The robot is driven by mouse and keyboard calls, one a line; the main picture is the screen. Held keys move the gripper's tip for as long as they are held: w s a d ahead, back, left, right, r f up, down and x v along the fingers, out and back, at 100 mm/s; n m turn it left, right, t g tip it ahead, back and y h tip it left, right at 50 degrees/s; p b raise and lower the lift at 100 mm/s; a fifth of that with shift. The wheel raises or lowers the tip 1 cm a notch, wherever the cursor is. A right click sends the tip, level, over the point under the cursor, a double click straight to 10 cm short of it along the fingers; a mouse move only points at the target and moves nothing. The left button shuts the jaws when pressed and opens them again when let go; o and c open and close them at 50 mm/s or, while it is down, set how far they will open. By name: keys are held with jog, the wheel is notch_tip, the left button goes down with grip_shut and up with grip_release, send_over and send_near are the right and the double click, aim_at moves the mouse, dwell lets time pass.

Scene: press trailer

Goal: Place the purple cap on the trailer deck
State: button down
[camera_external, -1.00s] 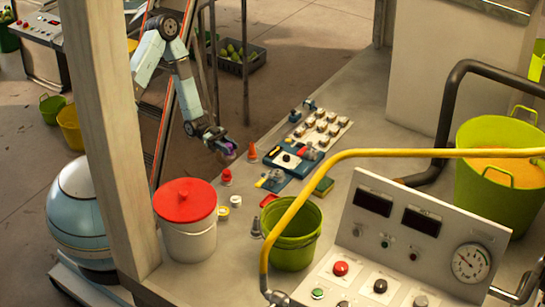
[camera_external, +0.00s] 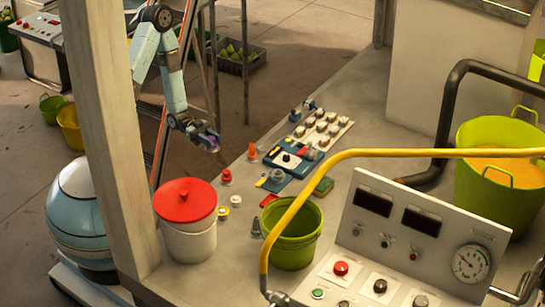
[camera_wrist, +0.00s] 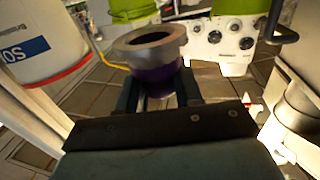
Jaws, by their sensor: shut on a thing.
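The purple cap (camera_wrist: 155,78) sits between the two fingers of my gripper (camera_wrist: 158,92) in the wrist view, with a grey ring-like rim facing the camera. In the external view my gripper (camera_external: 208,139) is small and hangs left of the deck's left edge, with a spot of purple at its tip. It is shut on the cap. The trailer deck (camera_external: 345,190) is the pale surface to the right of my gripper.
On the deck stand a red-lidded white bucket (camera_external: 187,232), a green bucket (camera_external: 292,250), an orange cone (camera_external: 252,153), a red piece (camera_external: 227,177) and a blue device (camera_external: 288,159). A yellow rail (camera_external: 420,153) crosses above. A post (camera_external: 100,130) rises at left.

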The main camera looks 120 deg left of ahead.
jog(key=w+d+r+n+y, duration=0.15)
jog(key=w+r, duration=0.25)
jog(key=w, duration=1.5)
jog(key=w+d+r+n+y, duration=0.1)
jog(key=w+d+r+y, duration=0.15)
jog(key=w, duration=1.55)
jog(key=w+d+r, duration=0.4)
jog(key=w+d, duration=0.3)
jog(key=d, duration=0.2)
jog(key=w+d+r, duration=0.4)
jog(key=w+d, duration=0.3)
jog(key=d, duration=0.2)
jog(key=w+d+f, duration=0.1)
jog(key=d+f, duration=0.1)
jog(key=d, duration=0.6)
jog(key=w+d+f, duration=0.2)
jog(key=d+f, duration=0.1)
jog(key=d, duration=0.6)
jog(key=shift+w+d+f+h, duration=0.2)
jog(key=shift+w+h, duration=0.05)
jog(key=shift+h, duration=0.15)
jog(key=shift+r+m, duration=0.1)
jog(key=shift+m, duration=0.15)
